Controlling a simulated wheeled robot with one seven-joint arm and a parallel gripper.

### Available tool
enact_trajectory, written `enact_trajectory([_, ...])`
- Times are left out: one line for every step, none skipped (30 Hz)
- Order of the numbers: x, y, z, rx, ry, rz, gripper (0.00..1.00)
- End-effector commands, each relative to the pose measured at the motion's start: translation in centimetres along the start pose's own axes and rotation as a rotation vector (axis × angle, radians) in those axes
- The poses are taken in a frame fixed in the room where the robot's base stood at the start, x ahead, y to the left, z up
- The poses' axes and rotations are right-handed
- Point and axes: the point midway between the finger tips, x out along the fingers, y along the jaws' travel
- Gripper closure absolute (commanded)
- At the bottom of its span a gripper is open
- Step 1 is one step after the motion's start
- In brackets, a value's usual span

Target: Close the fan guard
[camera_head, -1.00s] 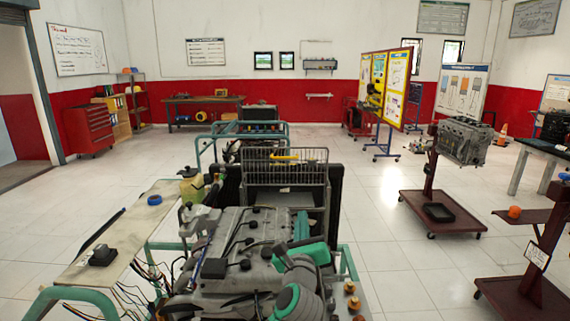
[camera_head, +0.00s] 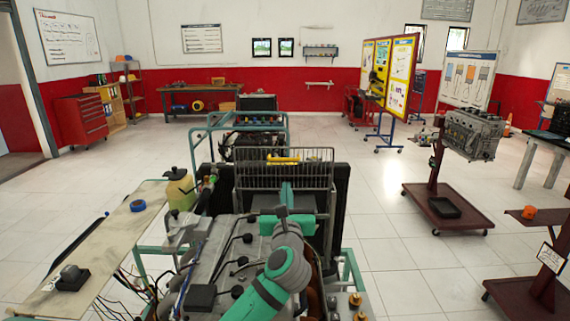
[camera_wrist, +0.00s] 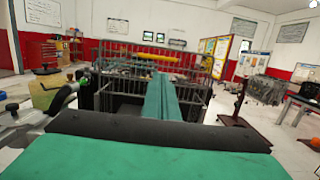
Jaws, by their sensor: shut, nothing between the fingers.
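The fan guard (camera_head: 322,172) is a grey wire grid with a yellow handle (camera_head: 283,159) along its upper part. It stands upright at the far end of the engine (camera_head: 225,265), in front of a dark radiator-like frame. My gripper (camera_head: 286,188) has teal fingers, pressed together and empty, in front of the guard's lower middle. In the wrist view, the shut fingers (camera_wrist: 161,82) point at the guard (camera_wrist: 112,68) and cover part of its middle. I cannot tell whether the fingertips touch it.
A bench board (camera_head: 110,240) with a blue tape roll (camera_head: 137,205) lies left of the engine. A yellowish bottle (camera_head: 180,190) stands near the guard's left side. An engine on a red stand (camera_head: 447,210) is at the right. Open floor lies between.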

Motion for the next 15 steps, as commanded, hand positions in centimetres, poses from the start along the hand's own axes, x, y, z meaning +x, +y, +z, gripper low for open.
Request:
enact_trajectory([0.4,0.1,0.0,0.001,0.0,0.002,1.0])
enact_trajectory([0.8,0.2,0.0,0.001,0.0,0.003,1.0])
enact_trajectory([1.3,0.3,0.0,0.001,0.0,0.004,1.0])
enact_trajectory([1.8,0.5,0.0,0.001,0.001,0.006,1.0])
enact_trajectory([2.3,0.6,0.0,0.001,0.001,0.007,1.0])
enact_trajectory([3.0,0.7,0.0,0.001,0.001,0.009,1.0])
enact_trajectory([3.6,0.8,0.1,0.001,0.0,0.01,1.0])
enact_trajectory([4.1,1.0,0.0,0.001,0.0,0.012,1.0])
enact_trajectory([4.9,1.2,0.0,0.001,0.001,0.014,1.0])
enact_trajectory([5.4,1.2,0.0,0.002,0.001,0.014,1.0])
enact_trajectory([6.0,1.2,0.0,0.002,0.001,0.015,1.0])
enact_trajectory([6.7,1.2,0.0,0.002,0.0,0.015,1.0])
enact_trajectory([7.3,1.1,0.1,0.002,0.0,0.013,1.0])
enact_trajectory([7.8,0.9,0.0,0.002,0.001,0.012,1.0])
enact_trajectory([8.5,0.8,0.0,0.001,0.001,0.01,1.0])
